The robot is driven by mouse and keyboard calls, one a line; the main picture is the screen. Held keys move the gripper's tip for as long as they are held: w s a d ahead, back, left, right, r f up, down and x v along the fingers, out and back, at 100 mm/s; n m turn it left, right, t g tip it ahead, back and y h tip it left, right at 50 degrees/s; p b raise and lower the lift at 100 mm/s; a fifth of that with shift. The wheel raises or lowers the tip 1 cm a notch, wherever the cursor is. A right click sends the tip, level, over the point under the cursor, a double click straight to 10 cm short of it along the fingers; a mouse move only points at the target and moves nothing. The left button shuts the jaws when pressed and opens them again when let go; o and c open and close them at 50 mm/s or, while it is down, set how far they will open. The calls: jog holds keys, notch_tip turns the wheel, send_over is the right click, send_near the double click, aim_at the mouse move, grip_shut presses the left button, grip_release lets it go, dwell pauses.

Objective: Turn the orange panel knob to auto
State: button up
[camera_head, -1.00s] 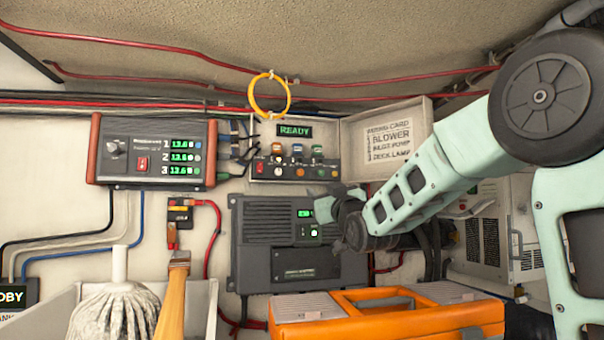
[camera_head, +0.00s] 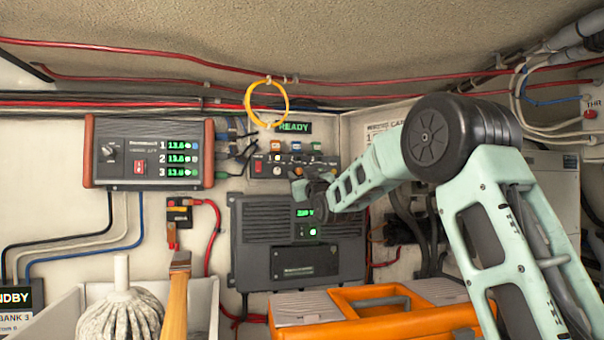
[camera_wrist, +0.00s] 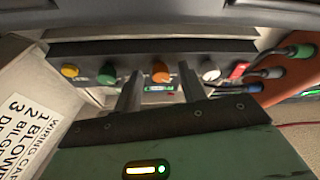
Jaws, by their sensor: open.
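The control panel (camera_head: 268,168) is a small dark box on the back wall below a green READY display (camera_head: 294,127). The wrist view, which appears upside down, shows its knob row: yellow (camera_wrist: 69,70), green (camera_wrist: 107,75), orange knob (camera_wrist: 160,70) and white (camera_wrist: 210,72). My gripper (camera_wrist: 160,78) is open and empty, its two fingers on either side of the orange knob in that view. I cannot tell whether they touch it. In the head view my gripper (camera_head: 298,186) is at the panel's lower edge and partly hides the knobs. The orange knob's pointer and markings are not readable.
A wiring card (camera_wrist: 30,125) stands beside the panel. A grey charger unit (camera_head: 285,250) is below, and a red-sided meter box (camera_head: 150,180) is left. A yellow ring (camera_head: 266,103) hangs above. An orange toolbox (camera_head: 370,322) and a mop (camera_head: 122,318) are in front.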

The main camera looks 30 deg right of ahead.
grip_shut()
jog(key=shift+f, duration=0.1)
